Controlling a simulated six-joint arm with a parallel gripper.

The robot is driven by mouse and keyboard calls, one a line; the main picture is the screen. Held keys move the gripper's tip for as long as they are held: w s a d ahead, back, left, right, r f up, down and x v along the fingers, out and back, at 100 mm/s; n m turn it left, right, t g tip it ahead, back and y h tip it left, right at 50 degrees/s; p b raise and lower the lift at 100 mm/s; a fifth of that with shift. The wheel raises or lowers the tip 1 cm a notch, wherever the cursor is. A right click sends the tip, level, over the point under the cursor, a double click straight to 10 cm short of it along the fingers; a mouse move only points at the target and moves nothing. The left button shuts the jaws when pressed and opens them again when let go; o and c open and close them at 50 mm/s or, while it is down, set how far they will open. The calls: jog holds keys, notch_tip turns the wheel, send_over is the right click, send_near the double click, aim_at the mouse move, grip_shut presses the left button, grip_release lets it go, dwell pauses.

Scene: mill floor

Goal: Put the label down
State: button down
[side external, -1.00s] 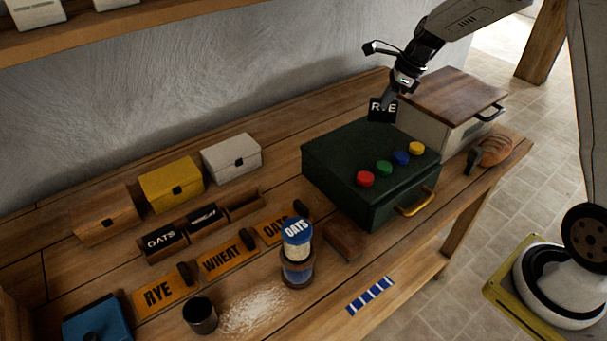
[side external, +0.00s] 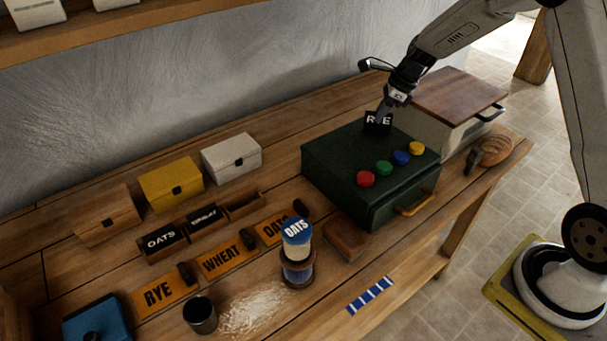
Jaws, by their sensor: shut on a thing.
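The label is a small black plate with white letters reading RYE (side external: 373,123). My gripper (side external: 382,113) is shut on it, and the fingers hide part of the lettering. The label is at the back part of the top of the dark green box (side external: 330,150). I cannot tell whether its lower edge touches the box top. A wooden rack (side external: 245,204) stands on the bench at left. It holds a black OATS label (side external: 160,241) and a black WHEAT label (side external: 205,217), and its right compartment is empty.
Red (side external: 365,179), green, blue and yellow knobs sit along the green box's front top. A wood-topped bin (side external: 450,95) stands behind right. A jar with an OATS lid (side external: 297,232), a dark cup (side external: 200,315) and spilled flakes (side external: 255,310) are at the front. Orange cards lie before the rack.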

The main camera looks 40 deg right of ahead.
jog(key=shift+f, duration=0.15)
jog(key=c, duration=0.6)
grip_release()
jog(key=shift+r, duration=0.2)
jog(key=v, duration=1.2)
